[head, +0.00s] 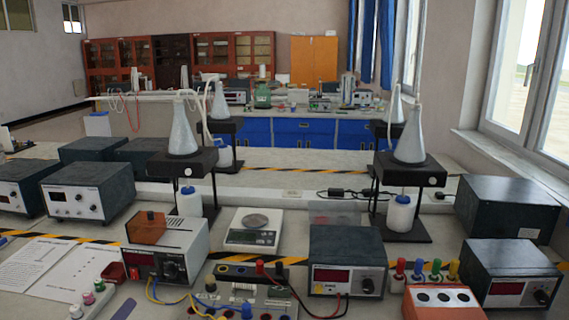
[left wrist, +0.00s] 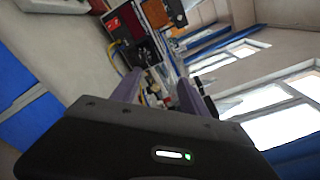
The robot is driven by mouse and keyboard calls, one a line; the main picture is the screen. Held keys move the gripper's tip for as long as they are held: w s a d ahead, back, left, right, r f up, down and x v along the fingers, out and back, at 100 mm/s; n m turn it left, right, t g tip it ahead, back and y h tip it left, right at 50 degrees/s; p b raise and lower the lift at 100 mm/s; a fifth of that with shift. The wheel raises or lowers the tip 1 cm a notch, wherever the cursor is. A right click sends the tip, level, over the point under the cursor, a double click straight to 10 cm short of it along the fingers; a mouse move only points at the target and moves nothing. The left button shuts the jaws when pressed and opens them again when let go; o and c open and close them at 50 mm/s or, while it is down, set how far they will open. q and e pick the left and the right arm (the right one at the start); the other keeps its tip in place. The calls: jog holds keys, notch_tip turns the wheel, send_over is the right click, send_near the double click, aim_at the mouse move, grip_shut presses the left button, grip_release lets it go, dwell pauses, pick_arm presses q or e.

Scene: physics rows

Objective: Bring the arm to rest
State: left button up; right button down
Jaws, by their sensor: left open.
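My left gripper (left wrist: 158,88) shows in the left wrist view as two purple-grey fingers beyond a dark housing with a small lit strip. The fingers stand apart and nothing is seen between them up close. The wrist view is strongly tilted, with the bench equipment in the distance beyond the fingertips. In the head view I cannot clearly make out this gripper. My right gripper shows in neither view.
The bench holds a power supply with an orange top (head: 165,245), a scale (head: 253,230), a dark meter box (head: 347,260) and an orange block (head: 443,302). Conical flasks stand on black stands (head: 197,162) behind. Papers (head: 57,267) lie at left.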

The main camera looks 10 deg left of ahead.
pick_arm(q)
jog(key=s+d+f+m+g+h, duration=0.1)
jog(key=s+d+f+m+g, duration=0.4)
jog(key=f+m, duration=0.55)
jog(key=s+d+f+m+g+h, duration=0.1)
jog(key=s+d+f+m+g, duration=0.45)
jog(key=f+m, duration=0.5)
jog(key=s+d+f+m+g, duration=0.4)
jog(key=d+f+m+g, duration=0.1)
jog(key=f+m, duration=0.55)
jog(key=s+d+f+m+h, duration=0.1)
jog(key=s+d+f+m, duration=0.2)
jog(key=d+m, duration=0.3)
jog(key=s+d+f+m+h+b, duration=0.1)
jog(key=s+d+f+m, duration=0.2)
jog(key=d+m, duration=0.4)
jog(key=d+f+g, duration=0.1)
jog(key=d, duration=0.5)
jog(key=shift+d+h, duration=0.2)
jog(key=shift+h, duration=0.1)
jog(key=shift+f, duration=0.1)
